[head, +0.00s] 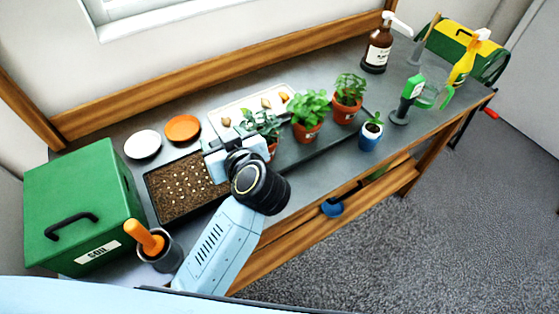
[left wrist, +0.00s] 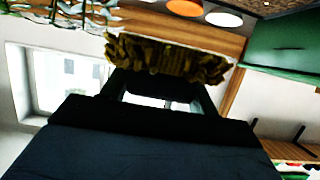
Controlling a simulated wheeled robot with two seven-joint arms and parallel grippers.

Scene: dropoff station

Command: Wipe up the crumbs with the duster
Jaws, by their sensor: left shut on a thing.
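My left gripper (head: 218,155) is above the bench, at the right end of the soil tray. In the left wrist view this gripper (left wrist: 160,88) is shut on a fuzzy olive-brown thing, which looks like the duster (left wrist: 165,58). In the head view the duster is hidden or cannot be made out, and whether it touches anything cannot be told. No crumbs can be made out for certain. Pale bits lie on the dark soil in the black tray (head: 172,203), and they may be seeds. My right gripper is not in view.
A green box (head: 80,205) and a grey pot (head: 165,258) with an orange-handled tool flank the tray. White (head: 143,144) and orange (head: 183,128) saucers stand behind.

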